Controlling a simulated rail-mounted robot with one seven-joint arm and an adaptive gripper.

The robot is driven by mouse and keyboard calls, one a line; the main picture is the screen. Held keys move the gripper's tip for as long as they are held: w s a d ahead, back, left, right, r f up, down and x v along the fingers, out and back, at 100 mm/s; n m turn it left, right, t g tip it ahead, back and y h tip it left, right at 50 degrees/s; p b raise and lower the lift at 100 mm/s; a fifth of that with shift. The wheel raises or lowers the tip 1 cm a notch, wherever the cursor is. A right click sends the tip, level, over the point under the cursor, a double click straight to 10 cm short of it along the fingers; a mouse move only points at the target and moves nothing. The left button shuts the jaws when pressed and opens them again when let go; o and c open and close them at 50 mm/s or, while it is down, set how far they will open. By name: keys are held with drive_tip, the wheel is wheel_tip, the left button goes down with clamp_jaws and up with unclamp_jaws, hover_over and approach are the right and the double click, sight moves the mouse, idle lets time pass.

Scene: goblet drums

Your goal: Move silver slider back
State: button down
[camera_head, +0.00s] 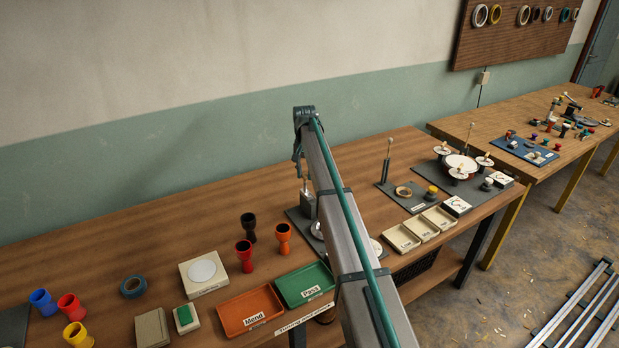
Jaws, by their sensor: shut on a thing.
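The silver slider (308,206) appears to be a small grey metal block with a thin upright stem. It stands on a dark base plate (296,221) in the middle of the near table. My gripper (299,172) hangs down from the end of my arm, right at the top of the stem, and is shut on it. The fingertips are small and partly hidden in this view. My arm crosses in front and hides the right part of the plate and most of a round pale disc (317,230) beside the slider.
Black (248,227), red (245,256) and orange (283,238) goblet drums stand left of the plate. An orange tray (235,325) and a green tray (290,296) lie at the front. Right are a rod stand (387,165), cream trays (402,246) and a drum fixture (461,163).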

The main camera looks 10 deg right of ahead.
drive_tip(key=shift+w+a, duration=0.2)
drive_tip(key=shift+w, duration=0.6)
drive_tip(key=shift+s+r, duration=0.1)
drive_tip(key=c, duration=0.9)
unclamp_jaws()
wheel_tip(320, 180, up, 12)
drive_tip(key=shift+f, duration=0.1)
